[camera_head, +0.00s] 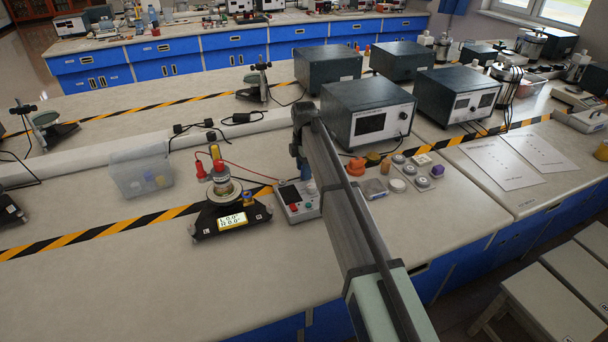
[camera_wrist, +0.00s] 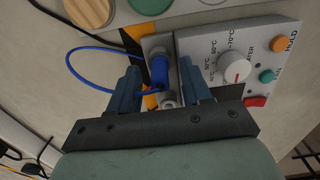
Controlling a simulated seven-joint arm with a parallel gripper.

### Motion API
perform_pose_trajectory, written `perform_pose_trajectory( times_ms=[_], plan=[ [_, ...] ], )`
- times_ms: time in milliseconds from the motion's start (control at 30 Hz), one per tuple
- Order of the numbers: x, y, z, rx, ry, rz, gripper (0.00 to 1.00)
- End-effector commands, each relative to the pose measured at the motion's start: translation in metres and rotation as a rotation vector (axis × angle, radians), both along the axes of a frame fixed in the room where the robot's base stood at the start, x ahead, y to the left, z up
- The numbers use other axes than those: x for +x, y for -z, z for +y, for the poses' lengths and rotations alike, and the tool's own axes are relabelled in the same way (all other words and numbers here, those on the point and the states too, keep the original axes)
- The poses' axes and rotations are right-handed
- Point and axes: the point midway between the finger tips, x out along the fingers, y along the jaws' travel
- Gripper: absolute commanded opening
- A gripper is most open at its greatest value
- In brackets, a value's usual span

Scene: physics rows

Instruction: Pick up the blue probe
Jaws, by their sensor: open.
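The blue probe (camera_wrist: 159,71) shows in the wrist view as a short blue cylinder with a thin blue cable looping off to the left. It stands at the side of a grey instrument box (camera_wrist: 232,60) with a dial. My gripper (camera_wrist: 160,82) is open, with one finger on either side of the probe. I see no clear contact between the fingers and the probe. In the head view my arm reaches over the bench and my gripper (camera_head: 303,168) hangs above the small instrument box (camera_head: 297,208). The probe is hard to make out there.
A clear bin (camera_head: 141,172) is farther left. A large dark power unit (camera_head: 368,112) stands behind my arm. Small pots and discs (camera_head: 397,185) lie to the right. The front bench is clear.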

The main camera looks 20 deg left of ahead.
Motion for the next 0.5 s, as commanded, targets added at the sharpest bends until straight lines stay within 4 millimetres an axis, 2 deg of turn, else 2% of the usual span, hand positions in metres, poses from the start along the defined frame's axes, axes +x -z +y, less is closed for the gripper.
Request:
perform_pose_trajectory(
  times_ms=[167,500],
  plan=[
    [0.0,0.0001,0.0001,0.0,0.0,0.0,0.48],
    [0.0,0.0,0.0001,0.0,0.0,0.0,0.16]
  ],
)
